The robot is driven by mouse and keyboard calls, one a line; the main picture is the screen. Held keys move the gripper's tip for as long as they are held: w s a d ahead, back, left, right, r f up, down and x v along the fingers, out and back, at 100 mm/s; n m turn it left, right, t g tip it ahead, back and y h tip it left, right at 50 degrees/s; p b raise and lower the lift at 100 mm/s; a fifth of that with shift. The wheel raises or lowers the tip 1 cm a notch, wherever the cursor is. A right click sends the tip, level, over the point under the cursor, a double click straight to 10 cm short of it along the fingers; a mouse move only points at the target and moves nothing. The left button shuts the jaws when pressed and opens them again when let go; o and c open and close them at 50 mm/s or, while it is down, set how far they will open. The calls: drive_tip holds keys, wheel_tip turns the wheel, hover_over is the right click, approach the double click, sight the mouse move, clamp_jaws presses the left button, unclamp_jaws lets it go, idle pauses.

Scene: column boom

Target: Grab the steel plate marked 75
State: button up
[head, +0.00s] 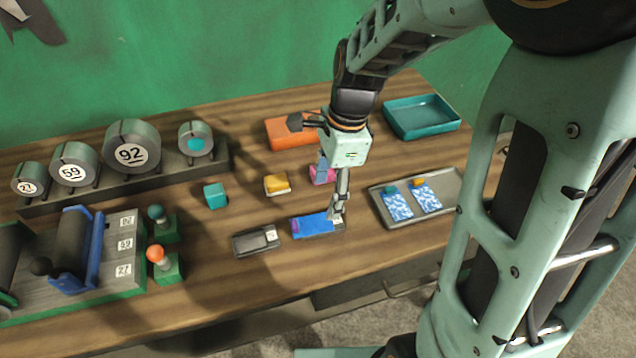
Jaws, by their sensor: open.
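A dark grey plate (256,241) with a small white label lies flat near the front edge of the workbench; its number is too small to read. To its right lies a blue plate (312,224) with a purple left end and a white label at its right end, also unreadable. I cannot tell from the labels which piece is marked 75. My gripper (339,208) points down at the right end of the blue plate, its fingers partly in front of the label. It is open, and I cannot tell whether it touches the plate.
A teal cube (215,195) and a yellow block (277,185) sit mid-bench. Numbered cylinders (131,147) and a lever fixture (121,226) fill the left.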

sight(321, 221)
drive_tip(key=f, duration=0.6)
drive_tip(key=a+f, duration=0.1)
drive_tip(key=f, duration=0.2)
drive_tip(key=shift+s, duration=0.3)
drive_tip(key=shift+c, duration=0.3)
drive_tip(key=shift+w+r, duration=0.1)
clamp_jaws()
